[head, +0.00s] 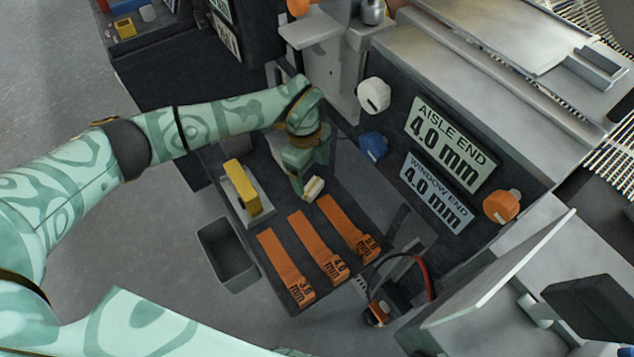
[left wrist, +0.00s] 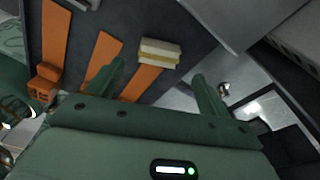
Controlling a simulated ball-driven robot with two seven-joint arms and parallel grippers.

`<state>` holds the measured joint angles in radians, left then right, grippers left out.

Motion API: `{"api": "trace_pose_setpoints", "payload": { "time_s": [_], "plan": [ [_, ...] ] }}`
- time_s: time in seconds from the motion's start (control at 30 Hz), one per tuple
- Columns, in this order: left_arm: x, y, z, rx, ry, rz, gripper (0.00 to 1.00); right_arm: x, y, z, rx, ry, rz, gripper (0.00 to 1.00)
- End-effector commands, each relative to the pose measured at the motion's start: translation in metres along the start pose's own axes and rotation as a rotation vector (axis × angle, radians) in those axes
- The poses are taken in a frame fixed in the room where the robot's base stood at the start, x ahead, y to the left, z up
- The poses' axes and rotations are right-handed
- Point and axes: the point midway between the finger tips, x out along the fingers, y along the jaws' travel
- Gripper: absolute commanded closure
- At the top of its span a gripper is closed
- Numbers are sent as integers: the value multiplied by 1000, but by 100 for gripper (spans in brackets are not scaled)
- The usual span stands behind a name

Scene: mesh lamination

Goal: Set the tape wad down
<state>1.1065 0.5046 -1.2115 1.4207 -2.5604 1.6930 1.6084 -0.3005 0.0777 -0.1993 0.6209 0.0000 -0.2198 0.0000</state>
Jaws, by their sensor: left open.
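The tape wad (head: 314,188) is a small cream and pale-yellow block over the dark shelf, at the far end of the orange strips. It also shows in the left wrist view (left wrist: 160,48), just beyond my fingertips and overlapping the end of one strip. My left gripper (head: 308,186) points down right at the wad. In the left wrist view its two fingers (left wrist: 159,75) are spread wide, with the wad ahead of the gap. I cannot tell whether a finger touches the wad. My right gripper is not in view.
Orange strips marked in mm (head: 318,248) lie on the dark shelf. A yellow block (head: 240,186) stands on a grey plate to the left. A grey bin (head: 226,254) is beside the shelf. White, blue and orange knobs (head: 501,206) stick out from the machine's face.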

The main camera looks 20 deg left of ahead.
Motion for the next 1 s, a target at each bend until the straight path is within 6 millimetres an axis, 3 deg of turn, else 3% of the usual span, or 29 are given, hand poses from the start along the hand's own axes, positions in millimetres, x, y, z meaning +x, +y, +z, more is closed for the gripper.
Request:
{"api": "trace_pose_setpoints", "payload": {
  "time_s": [0.33,0.57,0.6,0.77,1.0],
  "plan": [
    [55,3,6,0,2,6,20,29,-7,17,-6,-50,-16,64],
    [55,2,5,1,-1,-1,20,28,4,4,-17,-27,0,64],
    [55,2,5,1,-1,-1,23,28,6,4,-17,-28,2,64],
    [55,2,5,0,0,0,67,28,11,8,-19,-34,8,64],
    [55,2,5,0,0,0,71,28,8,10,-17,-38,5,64]
  ]
}}
